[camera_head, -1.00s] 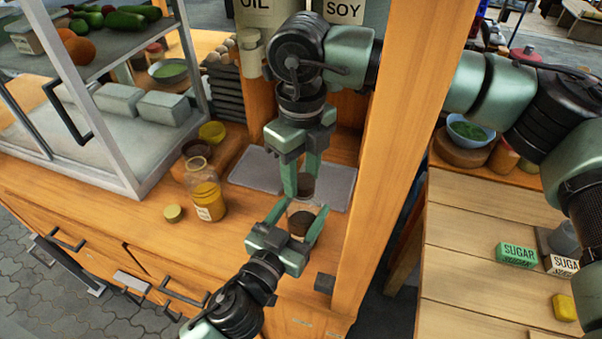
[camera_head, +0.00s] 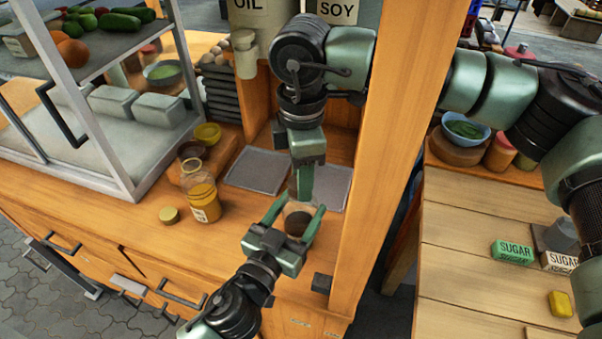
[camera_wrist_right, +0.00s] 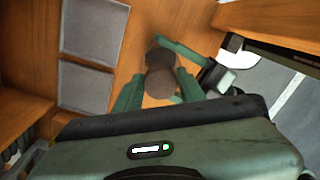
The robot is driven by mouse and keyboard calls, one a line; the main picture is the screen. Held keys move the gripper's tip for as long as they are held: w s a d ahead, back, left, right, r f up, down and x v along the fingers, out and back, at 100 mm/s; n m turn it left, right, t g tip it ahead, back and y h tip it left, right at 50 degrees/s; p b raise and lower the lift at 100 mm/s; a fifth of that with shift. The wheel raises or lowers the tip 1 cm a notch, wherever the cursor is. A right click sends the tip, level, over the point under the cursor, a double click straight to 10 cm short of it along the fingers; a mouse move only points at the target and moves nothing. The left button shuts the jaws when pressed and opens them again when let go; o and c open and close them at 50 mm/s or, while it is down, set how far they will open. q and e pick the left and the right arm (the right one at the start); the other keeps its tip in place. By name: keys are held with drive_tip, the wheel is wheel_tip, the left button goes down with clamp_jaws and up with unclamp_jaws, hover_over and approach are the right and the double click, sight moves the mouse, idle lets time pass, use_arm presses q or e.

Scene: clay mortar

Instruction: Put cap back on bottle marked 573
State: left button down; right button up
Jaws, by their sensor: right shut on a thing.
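My left gripper (camera_head: 293,214) is shut on a clear jar with dark contents (camera_head: 296,223) and holds it roughly upright above the counter. My right gripper (camera_head: 305,198) points down from above, just over the jar. In the right wrist view its fingers (camera_wrist_right: 159,93) are shut on a round dark brown cap (camera_wrist_right: 158,84). The jar's dark contents (camera_wrist_right: 160,60) show just beyond the cap, so the two look slightly offset. The head view mostly hides the cap; I cannot tell whether it touches the rim. No number is readable on the held jar.
Grey trays (camera_head: 257,170) lie behind. A wooden post (camera_head: 385,150) rises close to the right. A glass case (camera_head: 100,120) stands at left.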

drive_tip(key=shift+s+a+r+m, duration=0.1)
drive_tip(key=shift+a+m, duration=0.05)
drive_tip(key=shift+m, duration=1.85)
drive_tip(key=o, duration=1.3)
drive_tip(key=shift+r, duration=2.2)
drive_tip(key=shift+c, duration=0.3)
